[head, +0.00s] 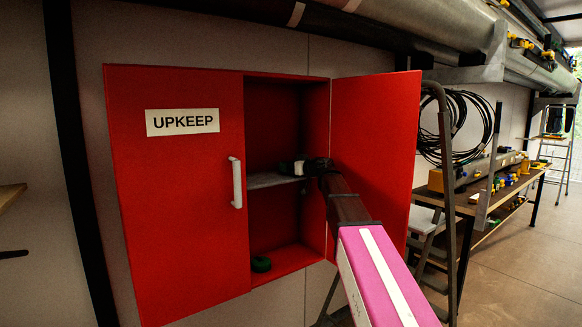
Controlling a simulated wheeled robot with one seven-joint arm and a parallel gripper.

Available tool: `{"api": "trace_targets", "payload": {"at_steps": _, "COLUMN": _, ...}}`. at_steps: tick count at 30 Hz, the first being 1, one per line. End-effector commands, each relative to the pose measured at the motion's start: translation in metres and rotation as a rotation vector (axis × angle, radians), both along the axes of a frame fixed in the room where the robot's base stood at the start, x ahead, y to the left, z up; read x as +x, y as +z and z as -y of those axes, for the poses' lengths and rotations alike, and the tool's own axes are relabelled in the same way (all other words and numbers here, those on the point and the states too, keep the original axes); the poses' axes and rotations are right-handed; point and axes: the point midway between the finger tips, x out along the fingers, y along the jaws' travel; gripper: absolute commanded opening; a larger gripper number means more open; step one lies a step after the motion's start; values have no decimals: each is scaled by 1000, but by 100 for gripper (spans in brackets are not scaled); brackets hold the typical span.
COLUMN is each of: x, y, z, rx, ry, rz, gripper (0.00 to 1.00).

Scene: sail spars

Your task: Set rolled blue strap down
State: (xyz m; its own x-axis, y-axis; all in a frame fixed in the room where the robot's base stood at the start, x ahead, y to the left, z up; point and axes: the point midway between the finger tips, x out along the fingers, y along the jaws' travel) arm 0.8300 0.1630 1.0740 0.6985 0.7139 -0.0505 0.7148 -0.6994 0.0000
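A red cabinet (180,220) labelled UPKEEP is on the wall. Its left door is shut and its right door (385,150) stands open. My arm reaches from the lower right into the opening. My gripper (290,167) is at the height of the grey middle shelf (262,181), over or at its right part. Its fingers are small and dark here, so I cannot tell whether they are open or shut. I cannot make out a rolled blue strap. A small dark green roll (261,264) lies on the cabinet floor.
The left part of the shelf looks bare. The open door stands close to the right of my arm. A workbench (480,205) with several yellow, green and blue items is farther right, with black cable coils (455,125) on the wall behind. Large pipes run overhead.

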Motion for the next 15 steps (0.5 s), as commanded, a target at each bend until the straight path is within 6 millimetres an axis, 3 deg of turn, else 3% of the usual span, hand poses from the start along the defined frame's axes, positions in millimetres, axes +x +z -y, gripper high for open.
{"api": "trace_targets", "payload": {"at_steps": 9, "x": 0, "y": -2, "z": 0, "rx": 0, "ry": 0, "rz": 0, "gripper": 61}}
{"api": "trace_targets", "payload": {"at_steps": 10, "x": 0, "y": -3, "z": 0, "rx": -1, "ry": 0, "rz": 1, "gripper": 90}}
{"api": "trace_targets", "payload": {"at_steps": 11, "x": 0, "y": -3, "z": 0, "rx": -1, "ry": 0, "rz": 1, "gripper": 100}}
{"api": "trace_targets", "payload": {"at_steps": 15, "x": 0, "y": -2, "z": 0, "rx": -1, "ry": 0, "rz": 1, "gripper": 100}}
